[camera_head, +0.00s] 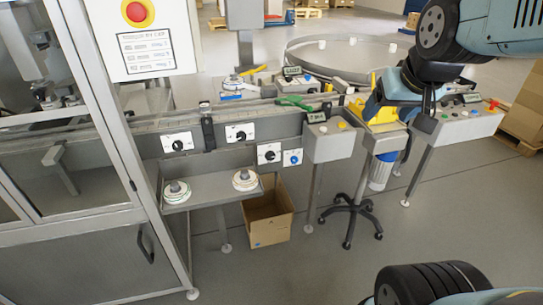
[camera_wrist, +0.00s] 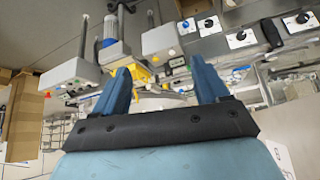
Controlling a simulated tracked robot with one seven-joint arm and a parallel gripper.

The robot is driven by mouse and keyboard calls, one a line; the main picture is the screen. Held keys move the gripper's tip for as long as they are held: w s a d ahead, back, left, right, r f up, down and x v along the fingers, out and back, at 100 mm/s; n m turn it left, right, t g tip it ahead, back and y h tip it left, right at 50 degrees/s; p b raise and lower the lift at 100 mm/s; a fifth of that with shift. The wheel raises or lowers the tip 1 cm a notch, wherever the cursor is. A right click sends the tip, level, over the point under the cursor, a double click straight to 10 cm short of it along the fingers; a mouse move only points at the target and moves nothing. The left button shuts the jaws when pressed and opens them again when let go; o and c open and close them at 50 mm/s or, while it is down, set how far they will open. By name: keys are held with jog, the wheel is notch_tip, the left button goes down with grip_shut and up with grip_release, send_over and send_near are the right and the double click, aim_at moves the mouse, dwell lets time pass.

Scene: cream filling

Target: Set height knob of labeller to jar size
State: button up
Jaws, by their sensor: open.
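Several black knobs on white plates are on the grey conveyor front in the head view: a left knob (camera_head: 178,145), an upper middle knob (camera_head: 240,136) and a lower right knob (camera_head: 269,155). A blue knob (camera_head: 293,158) is beside the last one. Their labels are too small to read, so I cannot tell which sets the height. In the wrist view black knobs also show at the upper right, one on a white plate (camera_wrist: 240,37). My gripper (camera_wrist: 160,66) is open and empty, its two blue fingers apart, away from the knobs. My arm enters the head view from the upper right.
A grey shelf (camera_head: 215,191) with two round pieces sits below the knobs, above an open cardboard box (camera_head: 268,215). A grey control box (camera_head: 333,141) and yellow hopper (camera_head: 381,112) stand to the right. A framed machine enclosure (camera_head: 75,215) is left. Front floor is clear.

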jog(key=w+a+f+t+y, duration=0.15)
jog(key=w+a+f, duration=0.3)
jog(key=w, duration=0.65)
jog(key=w+a+f+t, duration=0.25)
jog(key=w+f, duration=0.35)
jog(key=w, duration=0.5)
jog(key=w+a+f+n+t, duration=0.1)
jog(key=w+a+f, duration=0.25)
jog(key=f, duration=0.25)
jog(key=w+a+f+t, duration=0.2)
jog(key=w+a+f, duration=0.1)
jog(key=w+f, duration=0.3)
jog(key=n+t+y, duration=0.2)
jog(key=t+y, duration=0.1)
jog(key=t, duration=0.1)
send_near(271, 158)
jog(key=x, duration=0.8)
jog(key=shift+w+r, duration=0.1)
jog(key=shift+w, duration=0.05)
